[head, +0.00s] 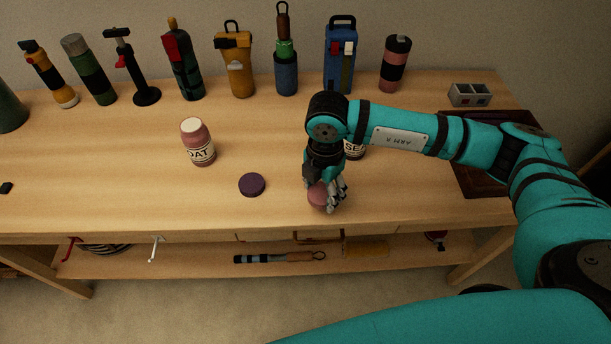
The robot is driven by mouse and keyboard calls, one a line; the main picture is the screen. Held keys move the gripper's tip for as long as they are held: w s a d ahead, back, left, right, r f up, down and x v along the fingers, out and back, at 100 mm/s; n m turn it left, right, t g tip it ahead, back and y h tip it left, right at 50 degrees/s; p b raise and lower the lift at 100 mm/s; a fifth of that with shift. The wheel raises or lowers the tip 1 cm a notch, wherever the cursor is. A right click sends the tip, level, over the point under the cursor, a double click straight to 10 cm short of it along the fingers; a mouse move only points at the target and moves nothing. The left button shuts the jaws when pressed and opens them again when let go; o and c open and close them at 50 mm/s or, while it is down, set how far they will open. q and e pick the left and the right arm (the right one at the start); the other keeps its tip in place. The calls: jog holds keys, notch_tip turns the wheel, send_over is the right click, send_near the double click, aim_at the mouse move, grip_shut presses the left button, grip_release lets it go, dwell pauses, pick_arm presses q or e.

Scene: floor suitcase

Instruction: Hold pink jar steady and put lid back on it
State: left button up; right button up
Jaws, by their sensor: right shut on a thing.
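A pink jar (198,145) with a pale label reading "OAT" stands upright at the left middle of the table. Its top looks whitish; I cannot tell whether that is an open mouth. A dark purple disc-shaped lid (252,184) lies flat on the table to its right, apart from it. My right gripper (327,200) points down near the table's front edge. It is shut on a rounded pink thing (317,194), mostly hidden by the fingers, so I cannot tell whether it is a jar or a lid. My left gripper is out of view.
A jar labelled "SE" (354,151) stands partly hidden behind my right arm. Several bottles and tools line the back edge, including a blue one (339,60). A dark tray (480,178) and a grey block (470,95) are at right.

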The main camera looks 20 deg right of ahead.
jog(key=s+d+b, duration=0.1)
jog(key=s+d, duration=0.1)
jog(key=s, duration=0.6)
jog(key=shift+d+r, duration=0.2)
jog(key=shift+r, duration=0.2)
jog(key=shift+w, duration=0.1)
